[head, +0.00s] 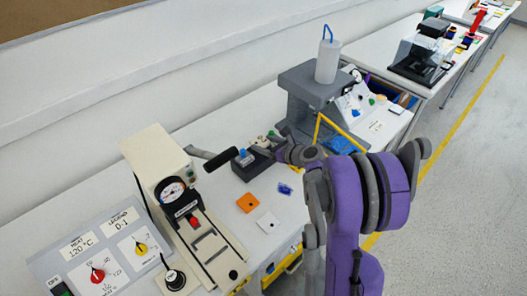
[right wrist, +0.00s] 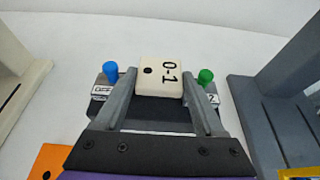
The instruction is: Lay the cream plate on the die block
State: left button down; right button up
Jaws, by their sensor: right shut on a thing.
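My right gripper (right wrist: 160,100) is shut on the cream plate (right wrist: 158,72), which has a black dot and the marking "0-1" turned sideways. The plate is between the fingertips, over the middle of a dark block (head: 255,168) with a blue knob (right wrist: 111,72) and a green knob (right wrist: 206,76) on either side. I cannot tell whether the plate touches this block, nor whether it is the die block. In the head view the purple right arm reaches in from the right, and the plate (head: 262,142) shows small. My left gripper is not in view.
A cream press (head: 160,160) with a gauge, a red knob (head: 193,222) and a black-ended lever (head: 219,161) stands left. An orange plate (head: 248,203) and a white plate (head: 269,225) lie in front of the block. A grey stand (head: 310,82) is behind right.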

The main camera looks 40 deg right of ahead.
jog(key=shift+w+f, duration=0.1)
jog(key=shift+f, duration=1.8)
jog(key=shift+a, duration=0.1)
jog(key=shift+f+b, duration=0.15)
jog(key=shift+b, duration=0.15)
jog(key=o, duration=1.1)
jog(key=shift+c, duration=0.2)
